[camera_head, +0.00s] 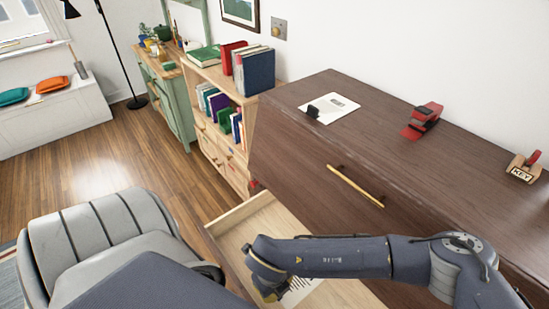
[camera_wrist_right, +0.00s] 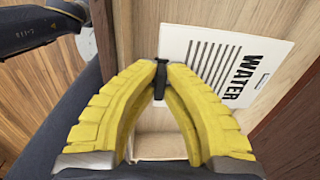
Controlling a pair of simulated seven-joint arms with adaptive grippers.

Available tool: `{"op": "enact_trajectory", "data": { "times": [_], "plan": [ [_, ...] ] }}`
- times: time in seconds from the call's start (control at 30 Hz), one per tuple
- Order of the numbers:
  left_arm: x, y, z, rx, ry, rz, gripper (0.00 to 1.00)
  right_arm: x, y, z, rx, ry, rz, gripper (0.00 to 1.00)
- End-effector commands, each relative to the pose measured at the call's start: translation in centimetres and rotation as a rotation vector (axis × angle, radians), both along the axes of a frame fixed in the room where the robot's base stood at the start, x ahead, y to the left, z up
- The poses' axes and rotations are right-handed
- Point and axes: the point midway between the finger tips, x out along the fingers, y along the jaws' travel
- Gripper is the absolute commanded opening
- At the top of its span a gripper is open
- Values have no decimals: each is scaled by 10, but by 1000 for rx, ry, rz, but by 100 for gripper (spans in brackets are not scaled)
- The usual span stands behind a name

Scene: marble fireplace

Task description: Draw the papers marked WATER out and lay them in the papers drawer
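The WATER papers (camera_wrist_right: 222,62) are a white sheet with black lines and a black clip (camera_wrist_right: 160,80) at one edge. They are in the pale open drawer (camera_head: 235,232) of the dark chest; part of the lined sheet (camera_head: 302,289) shows beside my arm in the head view. My right gripper (camera_wrist_right: 162,72) has its yellow fingertips closed on the clip, one on each side. In the head view my right gripper (camera_head: 268,292) is low over the drawer, its fingertips hidden. My left gripper is not in view.
A brass handle (camera_head: 355,185) marks a closed drawer front. A grey chair (camera_head: 100,235) stands left; a bookcase (camera_head: 222,130) stands behind.

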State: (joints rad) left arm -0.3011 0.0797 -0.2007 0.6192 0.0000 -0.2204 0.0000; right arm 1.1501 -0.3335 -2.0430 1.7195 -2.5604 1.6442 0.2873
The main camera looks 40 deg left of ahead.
Motion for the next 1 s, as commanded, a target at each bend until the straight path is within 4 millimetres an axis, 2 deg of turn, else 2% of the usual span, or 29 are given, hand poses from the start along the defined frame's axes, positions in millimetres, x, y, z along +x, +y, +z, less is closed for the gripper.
{"op": "enact_trajectory", "data": {
  "times": [1.0],
  "plan": [
    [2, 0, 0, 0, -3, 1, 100, 0, 0, -84, 0, 0, 0, 0]
  ]
}}
